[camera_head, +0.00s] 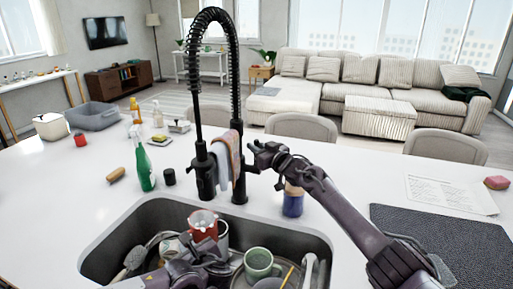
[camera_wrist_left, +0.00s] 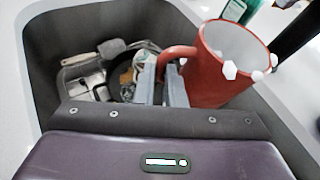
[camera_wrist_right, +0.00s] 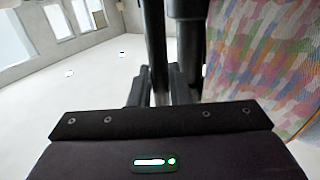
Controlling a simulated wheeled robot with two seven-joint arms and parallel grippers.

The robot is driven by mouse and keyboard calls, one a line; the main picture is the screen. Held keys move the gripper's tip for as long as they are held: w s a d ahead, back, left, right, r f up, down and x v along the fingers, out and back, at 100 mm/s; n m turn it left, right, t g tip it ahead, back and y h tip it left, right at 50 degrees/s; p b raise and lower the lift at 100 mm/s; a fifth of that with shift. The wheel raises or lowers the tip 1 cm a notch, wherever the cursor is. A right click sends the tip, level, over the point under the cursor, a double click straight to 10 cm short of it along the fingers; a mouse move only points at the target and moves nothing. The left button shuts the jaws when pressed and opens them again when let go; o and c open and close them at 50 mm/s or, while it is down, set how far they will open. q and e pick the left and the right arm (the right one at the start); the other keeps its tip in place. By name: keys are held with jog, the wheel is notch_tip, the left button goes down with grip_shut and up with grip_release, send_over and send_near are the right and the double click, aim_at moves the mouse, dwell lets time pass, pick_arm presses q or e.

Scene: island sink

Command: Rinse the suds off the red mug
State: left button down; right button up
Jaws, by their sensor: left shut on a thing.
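The red mug (camera_head: 203,224) is held above the left part of the sink, below the faucet. Its open mouth faces up, tilted, and white suds blobs cling to the mug (camera_wrist_left: 215,80) near its rim in the left wrist view. My left gripper (camera_wrist_left: 163,80) is shut on the mug's handle. The black spring faucet (camera_head: 206,170) stands behind the sink, with a cloth hanging on it. My right gripper (camera_head: 262,155) is at the faucet's side lever. In the right wrist view a dark post shows between the fingers (camera_wrist_right: 160,85); whether they grip it is unclear.
The sink (camera_head: 128,228) holds a green mug (camera_head: 260,262), a pan, a brush and other dishes. A green spray bottle (camera_head: 143,165) and a blue bottle (camera_head: 292,200) stand behind it. A dark mat (camera_head: 440,245) lies on the right of the counter.

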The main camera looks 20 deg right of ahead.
grip_shut()
jog(key=shift+s+a+f+n, duration=0.1)
jog(key=shift+s+a+n, duration=0.2)
jog(key=shift+n, duration=0.1)
jog(key=shift+s+a+n+t+y, duration=0.15)
jog(key=shift+s+n+t+y, duration=0.15)
jog(key=shift+n+t, duration=0.15)
jog(key=shift+o, duration=2.1)
grip_release()
